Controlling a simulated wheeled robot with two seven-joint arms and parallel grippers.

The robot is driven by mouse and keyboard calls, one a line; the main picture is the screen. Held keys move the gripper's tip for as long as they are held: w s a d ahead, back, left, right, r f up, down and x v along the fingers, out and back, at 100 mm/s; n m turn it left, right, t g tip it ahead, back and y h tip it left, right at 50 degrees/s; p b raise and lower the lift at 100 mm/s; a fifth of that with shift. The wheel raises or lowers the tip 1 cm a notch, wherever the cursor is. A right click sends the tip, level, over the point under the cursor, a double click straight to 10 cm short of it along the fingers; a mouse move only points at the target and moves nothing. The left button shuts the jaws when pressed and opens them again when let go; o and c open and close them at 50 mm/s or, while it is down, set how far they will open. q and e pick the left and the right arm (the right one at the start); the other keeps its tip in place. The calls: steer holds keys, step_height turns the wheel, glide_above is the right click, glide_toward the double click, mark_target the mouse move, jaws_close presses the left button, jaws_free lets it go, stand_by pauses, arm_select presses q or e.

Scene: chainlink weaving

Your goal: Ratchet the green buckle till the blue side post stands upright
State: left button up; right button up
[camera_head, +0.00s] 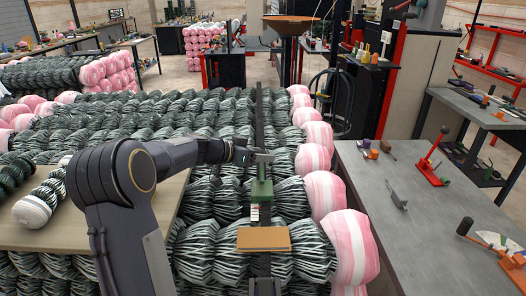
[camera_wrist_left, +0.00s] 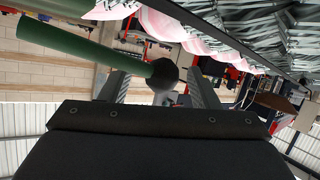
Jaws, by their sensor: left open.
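The green buckle (camera_head: 262,191) sits on a dark strap (camera_head: 259,120) running lengthwise over the stacked bundles. My left gripper (camera_head: 258,157) is at the far end of the buckle, just above it. In the left wrist view the gripper (camera_wrist_left: 157,88) has its two fingers spread. A green bar (camera_wrist_left: 85,49) with a black ball end (camera_wrist_left: 162,74) reaches in from the left, and the ball shows in the gap between the fingers; I cannot tell whether they touch it. I cannot make out a blue side post. My right gripper is not in view.
Rolls of dark netting (camera_head: 205,247) with pink-and-white wrapped ends (camera_head: 350,245) fill the middle. A tan board (camera_head: 264,239) lies across the strap nearer me. A grey table (camera_head: 365,180) with small tools and a red lever stand (camera_head: 428,170) is at right; a wooden tabletop (camera_head: 60,235) is at left.

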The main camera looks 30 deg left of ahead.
arm_select(q)
steer(key=shift+w+d+f, duration=0.2)
steer(key=shift+w+d, duration=0.05)
steer(key=shift+w, duration=0.15)
steer(key=shift+c, duration=0.4)
jaws_close()
